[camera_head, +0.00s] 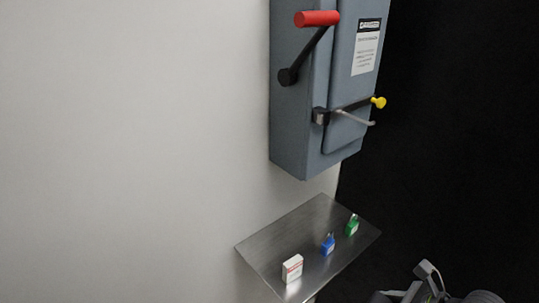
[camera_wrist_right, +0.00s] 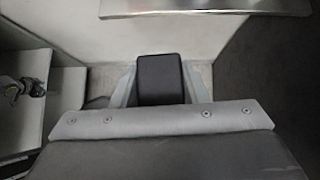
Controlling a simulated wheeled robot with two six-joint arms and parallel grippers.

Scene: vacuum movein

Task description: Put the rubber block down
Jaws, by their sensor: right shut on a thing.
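The rubber block (camera_wrist_right: 160,72), dark and box-shaped, shows in the right wrist view. It sits between the two pale fingers of my right gripper (camera_wrist_right: 161,86), which is shut on it. The lower part of the block is hidden behind the gripper's body. In the head view, part of my right arm (camera_head: 435,285) shows at the bottom right corner, and the block cannot be made out there. My left gripper is not seen in the head view.
A tilted-looking metal shelf (camera_head: 268,249) holds a white-and-red box (camera_head: 292,268), a blue padlock (camera_head: 327,245) and a green padlock (camera_head: 352,226). Above it hangs a grey switch box (camera_head: 300,130) with a red handle (camera_head: 317,18) and a yellow-tipped lever (camera_head: 378,102). The shelf edge (camera_wrist_right: 205,12) tops the wrist view.

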